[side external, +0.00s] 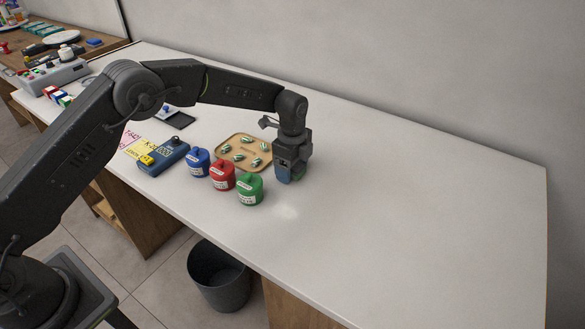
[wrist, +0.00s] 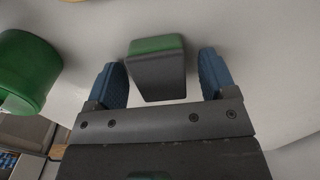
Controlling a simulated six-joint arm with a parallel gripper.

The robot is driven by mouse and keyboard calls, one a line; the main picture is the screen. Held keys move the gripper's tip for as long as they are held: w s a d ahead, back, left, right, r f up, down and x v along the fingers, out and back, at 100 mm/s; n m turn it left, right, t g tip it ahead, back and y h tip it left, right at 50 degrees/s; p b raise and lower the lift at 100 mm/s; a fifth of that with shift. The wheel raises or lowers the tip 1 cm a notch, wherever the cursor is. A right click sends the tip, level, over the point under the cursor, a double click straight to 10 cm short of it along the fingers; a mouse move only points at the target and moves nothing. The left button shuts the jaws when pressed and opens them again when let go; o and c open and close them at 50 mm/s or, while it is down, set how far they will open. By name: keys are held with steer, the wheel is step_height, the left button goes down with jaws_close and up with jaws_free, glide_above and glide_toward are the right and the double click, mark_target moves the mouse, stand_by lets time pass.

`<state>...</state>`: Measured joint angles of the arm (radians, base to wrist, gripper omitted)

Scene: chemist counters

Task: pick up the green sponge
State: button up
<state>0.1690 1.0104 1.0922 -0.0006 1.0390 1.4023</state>
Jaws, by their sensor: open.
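The green sponge (wrist: 157,45) has a green layer and a dark grey layer. In the wrist view it lies on the white counter between the two blue fingertips of my gripper (wrist: 162,80), with a gap on each side. My gripper (side external: 288,178) is open and points down at the counter in the side view. There, only a bit of green (side external: 298,178) shows beside the fingers; the rest of the sponge is hidden behind them.
A green jar (side external: 250,189) stands close to the left of my gripper, with a red jar (side external: 222,176) and a blue jar (side external: 198,163) beyond it. A wooden tray (side external: 262,142) with several small items lies behind. The counter's right side is clear.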

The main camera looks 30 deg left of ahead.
steer(key=c, duration=1)
steer(key=shift+r, duration=0.15)
steer(key=shift+r, duration=0.6)
step_height(320, 180, up, 3)
steer(key=shift+f, duration=0.15)
steer(key=s+a+r, duration=0.1)
steer(key=a+r, duration=0.1)
steer(key=a, duration=0.1)
steer(key=s+a+r, duration=0.1)
steer(key=a+r, duration=0.1)
steer(key=a, duration=0.2)
steer(key=s+a+r, duration=0.1)
steer(key=a+r, duration=0.2)
steer(key=a, duration=0.1)
steer(key=shift+s+a, duration=0.1)
steer(key=shift+s, duration=0.05)
